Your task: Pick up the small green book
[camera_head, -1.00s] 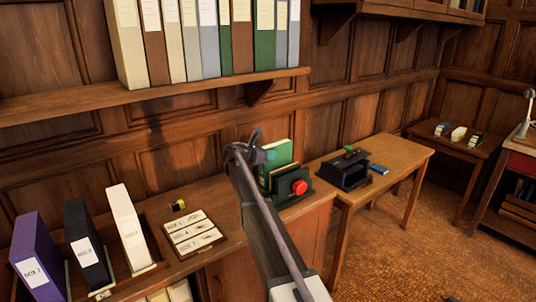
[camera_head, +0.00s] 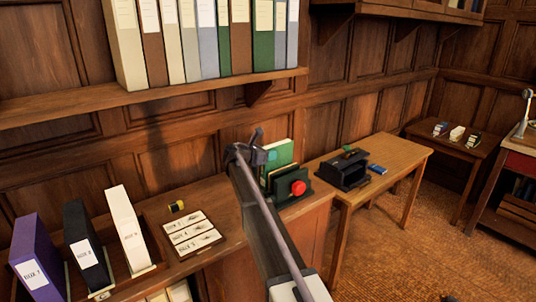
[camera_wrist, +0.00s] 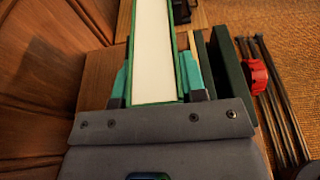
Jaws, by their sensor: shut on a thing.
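The green book (camera_head: 281,152) stands upright in a dark holder (camera_head: 296,200) on the wooden cabinet. In the wrist view the book (camera_wrist: 152,50) shows cream page edges between thin green covers. My gripper (camera_wrist: 156,82) has one teal-padded finger on each side of the book and is shut on it. In the head view my gripper (camera_head: 254,152) is at the book's left, and my arm hides part of the book and holder. I cannot tell whether the book is clear of the holder.
A dark slab (camera_wrist: 228,75) and a red knob (camera_wrist: 257,77) lie just right of the book. A wooden table (camera_head: 385,165) with a black box (camera_head: 345,172) stands to the right. Binders (camera_head: 190,40) fill the shelf above. A labelled tray (camera_head: 192,235) lies at left.

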